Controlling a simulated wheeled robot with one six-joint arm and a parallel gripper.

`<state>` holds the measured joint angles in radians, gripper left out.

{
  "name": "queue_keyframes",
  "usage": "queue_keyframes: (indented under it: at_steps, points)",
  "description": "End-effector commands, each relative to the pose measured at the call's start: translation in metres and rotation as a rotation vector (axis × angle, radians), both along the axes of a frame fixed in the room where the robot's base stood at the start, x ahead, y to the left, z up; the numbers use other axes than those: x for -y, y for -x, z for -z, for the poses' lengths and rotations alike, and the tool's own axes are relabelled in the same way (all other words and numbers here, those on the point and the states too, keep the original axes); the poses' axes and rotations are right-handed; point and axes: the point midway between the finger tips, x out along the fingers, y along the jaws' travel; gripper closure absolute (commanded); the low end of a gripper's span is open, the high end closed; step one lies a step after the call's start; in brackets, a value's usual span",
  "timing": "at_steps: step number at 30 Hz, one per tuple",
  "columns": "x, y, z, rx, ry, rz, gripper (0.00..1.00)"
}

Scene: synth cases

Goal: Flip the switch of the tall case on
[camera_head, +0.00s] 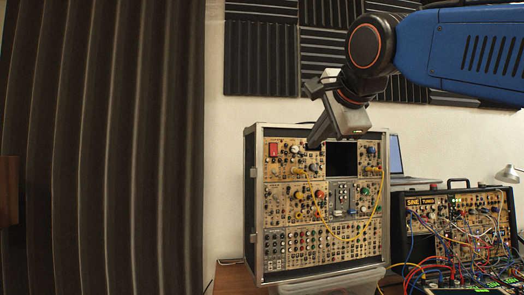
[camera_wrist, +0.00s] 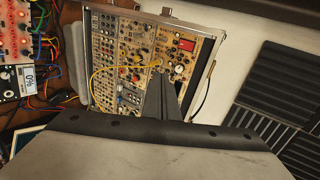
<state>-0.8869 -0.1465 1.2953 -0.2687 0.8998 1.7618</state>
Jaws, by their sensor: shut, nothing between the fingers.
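The tall case (camera_head: 312,187) stands upright in the middle of the head view, its front full of tan panels with knobs and a yellow cable. A red rectangular switch (camera_head: 273,149) sits at its upper left; whether it is on or off I cannot tell. In the wrist view the case (camera_wrist: 111,55) looks turned, with the red switch (camera_wrist: 187,45) near its upper right. My gripper (camera_head: 314,143) is shut and empty, in front of the upper panels, right of the switch. In the wrist view its tips (camera_wrist: 157,77) point at the panels; contact is unclear.
A lower case (camera_head: 455,215) with many patch cables stands at the right, with a laptop (camera_head: 396,155) and a small lamp (camera_head: 508,174) behind it. A clear plastic bin (camera_head: 332,284) is below the tall case. A dark curtain (camera_head: 105,150) fills the left.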

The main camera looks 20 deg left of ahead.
Motion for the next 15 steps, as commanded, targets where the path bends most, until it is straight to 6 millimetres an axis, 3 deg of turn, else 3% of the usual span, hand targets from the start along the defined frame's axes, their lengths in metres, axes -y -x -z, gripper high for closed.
queue_keyframes:
  at_steps: [3,6,15]
  points:
    - [-0.019,0.006,-0.015,-0.010,-0.051,-0.003,1.00]
    - [-0.026,0.009,-0.020,-0.016,-0.073,-0.002,1.00]
    - [-0.027,0.009,-0.022,-0.018,-0.080,-0.001,1.00]
